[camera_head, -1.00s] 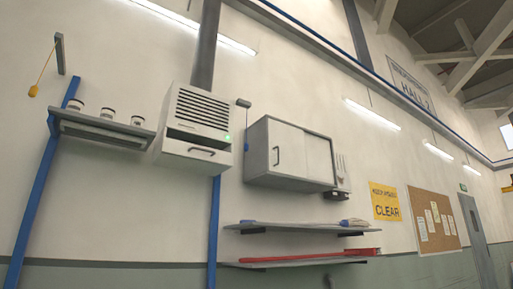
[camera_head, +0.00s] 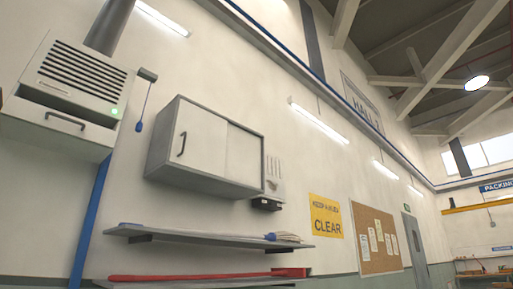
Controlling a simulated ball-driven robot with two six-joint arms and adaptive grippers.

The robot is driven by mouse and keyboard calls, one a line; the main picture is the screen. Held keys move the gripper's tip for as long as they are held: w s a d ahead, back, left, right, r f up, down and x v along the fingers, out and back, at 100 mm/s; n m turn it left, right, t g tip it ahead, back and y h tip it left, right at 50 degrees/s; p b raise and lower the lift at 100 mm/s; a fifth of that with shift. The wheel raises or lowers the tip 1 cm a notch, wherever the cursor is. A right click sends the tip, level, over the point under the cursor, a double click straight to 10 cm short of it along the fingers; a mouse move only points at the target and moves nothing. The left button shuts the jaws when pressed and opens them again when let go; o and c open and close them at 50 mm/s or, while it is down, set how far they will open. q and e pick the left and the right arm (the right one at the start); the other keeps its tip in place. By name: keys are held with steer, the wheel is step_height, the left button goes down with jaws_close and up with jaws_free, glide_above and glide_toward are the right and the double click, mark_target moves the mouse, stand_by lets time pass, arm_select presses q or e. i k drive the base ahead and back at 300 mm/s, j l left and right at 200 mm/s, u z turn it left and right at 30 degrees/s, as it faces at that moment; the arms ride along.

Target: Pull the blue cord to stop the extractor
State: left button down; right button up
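The blue cord (camera_head: 145,103) hangs from a small grey wall box (camera_head: 148,75) at the upper left. It ends in a blue pull handle (camera_head: 139,126). The extractor (camera_head: 76,82) is a white louvred unit just left of the cord, with a dark duct above it. A green light (camera_head: 114,111) glows on its right side. A dark handle (camera_head: 66,121) sits on its lower front. Neither of my grippers is in view.
A grey cabinet (camera_head: 205,150) with sliding doors hangs right of the cord. Below are a grey shelf (camera_head: 190,237) and a red long object (camera_head: 200,274). A yellow sign (camera_head: 325,217) and a cork board (camera_head: 376,238) are further right.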

mark_target(139, 124)
steer(key=i+l+z, duration=0.35)
steer(key=z, duration=0.15)
steer(key=i+l+z, duration=0.15)
steer(key=i+z, duration=0.8)
steer(key=i+u, duration=0.15)
steer(key=i, duration=0.5)
steer(key=i+l+u, duration=0.2)
steer(key=i, duration=0.5)
steer(key=i+j+u, duration=0.1)
steer(key=i+u, duration=0.15)
steer(key=u, duration=0.2)
steer(key=i+u, duration=0.2)
steer(key=u, duration=0.3)
steer(key=i+u, duration=0.25)
steer(key=u, duration=0.2)
steer(key=i+l+u, duration=0.2)
steer(key=u, duration=0.3)
steer(key=i+u, duration=0.25)
steer(key=u, duration=0.15)
steer(key=i+u, duration=0.25)
steer(key=u, duration=0.15)
steer(key=i+l+u, duration=0.15)
steer(key=u, duration=0.2)
steer(key=i, duration=0.05)
